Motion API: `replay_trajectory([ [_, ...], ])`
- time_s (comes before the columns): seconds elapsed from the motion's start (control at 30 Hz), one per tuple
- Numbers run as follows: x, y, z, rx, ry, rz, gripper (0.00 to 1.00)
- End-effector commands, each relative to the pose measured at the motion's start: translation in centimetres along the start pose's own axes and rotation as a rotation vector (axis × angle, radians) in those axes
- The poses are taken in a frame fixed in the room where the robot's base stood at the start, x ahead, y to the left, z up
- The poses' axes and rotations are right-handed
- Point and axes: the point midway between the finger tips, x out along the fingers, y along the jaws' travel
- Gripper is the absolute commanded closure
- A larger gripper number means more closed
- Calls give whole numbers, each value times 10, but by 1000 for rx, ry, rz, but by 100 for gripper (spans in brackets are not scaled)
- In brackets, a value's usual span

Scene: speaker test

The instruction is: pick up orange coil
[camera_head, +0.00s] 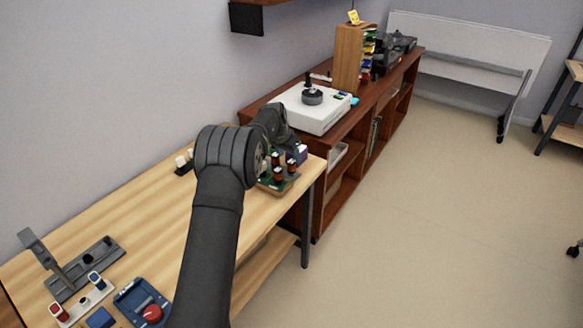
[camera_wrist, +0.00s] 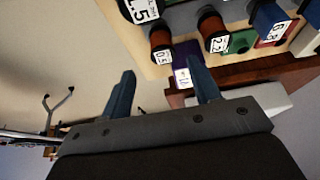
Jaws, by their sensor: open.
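Copper-orange coils with dark end caps stand on a green board at the table's right end, partly behind my arm. In the head view I see one coil (camera_head: 278,173) at the front and another (camera_head: 291,166) to its right. In the wrist view, one orange-brown coil (camera_wrist: 160,38) with a white number label is at the top middle, and a second (camera_wrist: 211,27) is right of it. My gripper (camera_wrist: 164,80) is open, with nothing between its two blue-grey fingers. The coils appear beyond the fingertips, apart from them. In the head view my arm hides much of the gripper.
A purple block (camera_wrist: 184,64) with a white label shows near the right finger, and a similar block (camera_head: 298,153) is beside the coils. A blue part (camera_wrist: 268,18) stands farther right. A white turntable-like box (camera_head: 318,118) is on the brown cabinet behind. The wooden table's middle is clear.

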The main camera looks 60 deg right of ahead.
Motion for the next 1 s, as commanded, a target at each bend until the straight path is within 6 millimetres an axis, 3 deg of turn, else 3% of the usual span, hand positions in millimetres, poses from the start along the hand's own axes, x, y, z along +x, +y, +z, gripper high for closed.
replay_trajectory([
  [0.7,73,-4,3,0,0,0,43],
  [0.97,75,-4,3,0,1,0,43],
  [1.0,75,-4,3,0,1,0,47],
])
